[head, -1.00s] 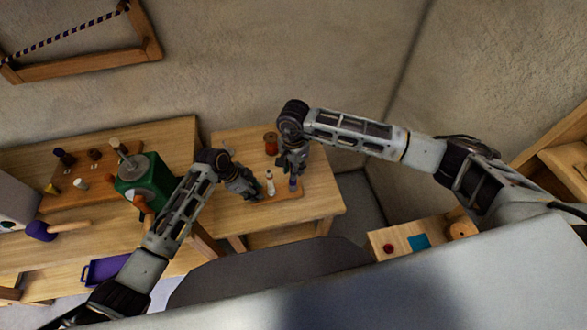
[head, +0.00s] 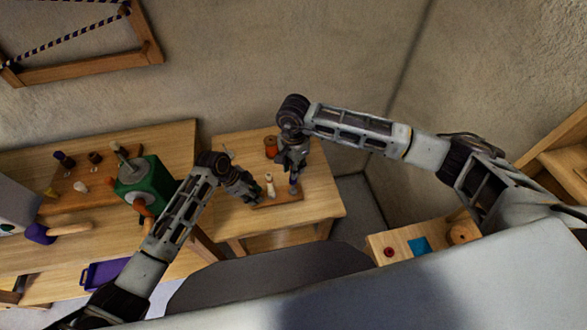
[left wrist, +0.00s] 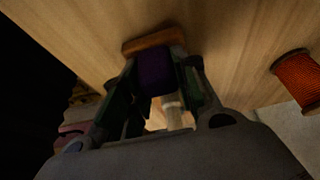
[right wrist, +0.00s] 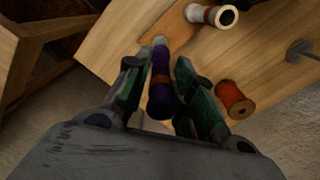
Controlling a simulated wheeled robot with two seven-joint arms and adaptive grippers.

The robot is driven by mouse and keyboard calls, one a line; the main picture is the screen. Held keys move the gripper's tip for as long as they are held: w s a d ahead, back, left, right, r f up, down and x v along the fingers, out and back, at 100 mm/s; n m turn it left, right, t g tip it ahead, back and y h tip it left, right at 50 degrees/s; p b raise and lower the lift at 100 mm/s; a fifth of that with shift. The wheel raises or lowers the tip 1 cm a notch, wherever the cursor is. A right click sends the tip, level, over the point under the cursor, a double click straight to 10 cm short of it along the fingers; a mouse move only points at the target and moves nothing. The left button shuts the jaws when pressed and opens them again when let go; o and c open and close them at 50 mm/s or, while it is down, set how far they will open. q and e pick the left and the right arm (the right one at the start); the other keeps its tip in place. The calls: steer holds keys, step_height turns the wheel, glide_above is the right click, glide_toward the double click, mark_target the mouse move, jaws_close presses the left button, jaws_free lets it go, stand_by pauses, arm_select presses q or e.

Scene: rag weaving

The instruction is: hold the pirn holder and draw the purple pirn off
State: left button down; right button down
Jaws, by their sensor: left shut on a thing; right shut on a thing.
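The pirn holder (head: 285,198) is a small wooden board on the small table. A pale pirn (head: 270,186) stands upright on it. My left gripper (head: 250,196) is shut at the holder's left end. In the left wrist view its fingers (left wrist: 160,75) flank a dark purple block (left wrist: 154,72) in front of the board (left wrist: 152,40); I cannot tell whether that block belongs to the holder. My right gripper (head: 293,172) is shut on the purple pirn (right wrist: 160,82), above the holder's right part. The pirn's pale end (right wrist: 160,41) points at the board; whether it is clear of it is unclear.
An orange spool (head: 271,147) stands behind the grippers on the small table (head: 325,200). A green device (head: 145,185) and a purple tray (head: 103,272) are at the left. A low wooden stand (head: 400,242) is at the right. The small table's right part is free.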

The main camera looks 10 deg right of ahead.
steer(key=shift+r, duration=1.6)
arm_select(q)
steer(key=c, duration=1)
jaws_free()
steer(key=shift+r, duration=0.1)
steer(key=v, duration=1.1)
steer(key=shift+a+r, duration=0.25)
steer(key=shift+r, duration=0.1)
steer(key=shift+s, duration=0.1)
